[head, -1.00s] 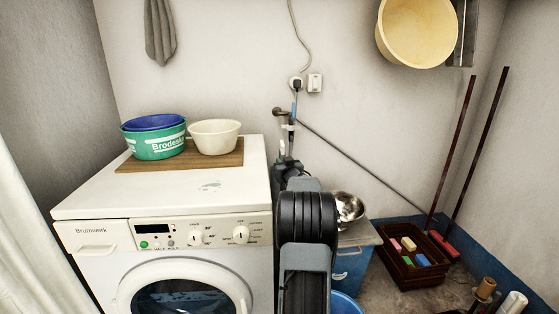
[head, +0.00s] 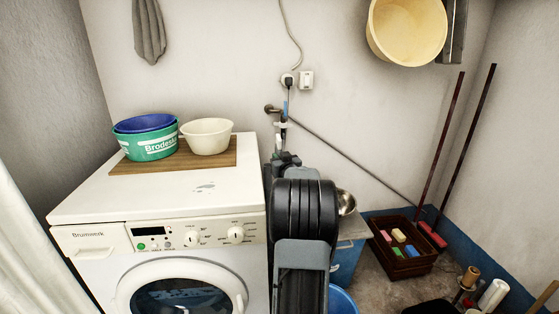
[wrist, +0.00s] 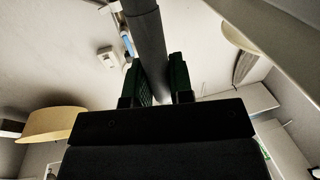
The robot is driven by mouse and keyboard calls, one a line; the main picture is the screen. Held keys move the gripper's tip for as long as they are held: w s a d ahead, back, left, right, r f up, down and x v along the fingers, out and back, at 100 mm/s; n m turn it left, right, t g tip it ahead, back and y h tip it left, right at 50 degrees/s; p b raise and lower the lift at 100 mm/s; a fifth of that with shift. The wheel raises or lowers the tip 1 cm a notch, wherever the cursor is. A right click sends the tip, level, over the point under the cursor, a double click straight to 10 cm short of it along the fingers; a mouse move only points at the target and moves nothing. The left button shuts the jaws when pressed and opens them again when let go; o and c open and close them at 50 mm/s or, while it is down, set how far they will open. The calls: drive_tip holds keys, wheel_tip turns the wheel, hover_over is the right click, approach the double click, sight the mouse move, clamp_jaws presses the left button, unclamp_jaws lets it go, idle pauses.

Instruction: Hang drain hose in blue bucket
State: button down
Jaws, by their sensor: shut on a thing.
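The grey drain hose (wrist: 148,40) is a thick tube in the wrist view, running from the top edge down between my fingers. My gripper (wrist: 162,78) has its green-padded fingers shut on it. In the head view my own arm hides the fingers and most of the hose. The blue bucket (head: 343,301) shows only as a round rim and some inside at the bottom edge, right of my arm. The rest of it is cut off or hidden.
The washing machine (head: 160,240) stands left of my arm, with basins on a wooden board (head: 220,160). A metal bowl (head: 346,202) sits right of my arm, partly hidden. A brown crate (head: 402,265) and poles stand in the right corner. A thin pipe crosses the wall.

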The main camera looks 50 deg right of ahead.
sight(280, 140)
drive_tip(key=shift+r+p, duration=3.1)
drive_tip(key=shift+r, duration=0.8)
